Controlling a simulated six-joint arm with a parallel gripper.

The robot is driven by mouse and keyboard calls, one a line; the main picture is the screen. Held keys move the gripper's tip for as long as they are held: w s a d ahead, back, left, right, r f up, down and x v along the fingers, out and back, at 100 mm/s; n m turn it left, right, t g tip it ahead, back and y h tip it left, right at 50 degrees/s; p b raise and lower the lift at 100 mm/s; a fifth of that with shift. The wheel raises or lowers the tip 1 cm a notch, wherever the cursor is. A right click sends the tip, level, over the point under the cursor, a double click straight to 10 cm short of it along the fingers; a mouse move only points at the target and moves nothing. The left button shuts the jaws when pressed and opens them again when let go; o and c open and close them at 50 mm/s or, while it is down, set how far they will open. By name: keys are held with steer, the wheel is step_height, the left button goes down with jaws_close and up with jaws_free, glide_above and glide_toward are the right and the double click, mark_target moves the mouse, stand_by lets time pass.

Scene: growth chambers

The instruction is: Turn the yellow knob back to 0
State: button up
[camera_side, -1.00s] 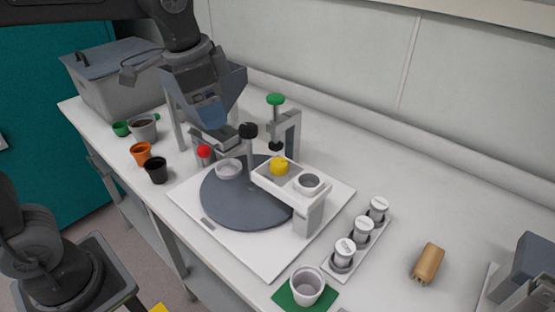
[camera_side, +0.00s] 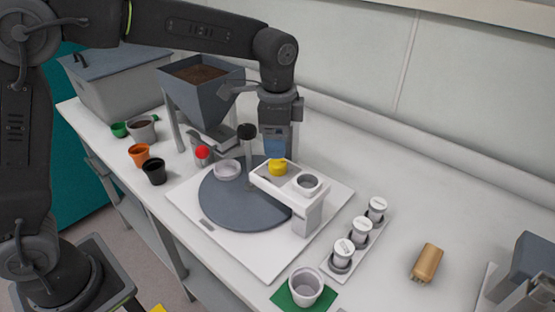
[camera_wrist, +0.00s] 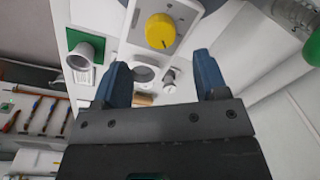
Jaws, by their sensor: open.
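The yellow knob (camera_side: 278,168) is a round cap on the white bracket (camera_side: 313,222) over the turntable. In the wrist view the knob (camera_wrist: 160,31) shows near the top, beyond the fingertips, with a small dark mark near its lower rim. I cannot read any scale or 0 beside it. My gripper (camera_side: 274,150) points down, just behind the knob in the side view. In the wrist view my gripper (camera_wrist: 160,68) is open, with two blue fingers apart and nothing between them. The knob appears clear of the fingers, but the exact gap is unclear.
The black-topped post (camera_side: 247,132) and red knob (camera_side: 203,152) stand left of my gripper. The soil hopper (camera_side: 200,85) is behind them.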

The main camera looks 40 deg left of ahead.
mark_target(277, 163)
steer(key=f, duration=0.6)
steer(key=shift+w+a+f, duration=0.15)
steer(key=shift+w+f, duration=0.05)
steer(key=shift+f, duration=0.05)
steer(key=c, duration=0.9)
steer(key=shift+c, duration=0.2)
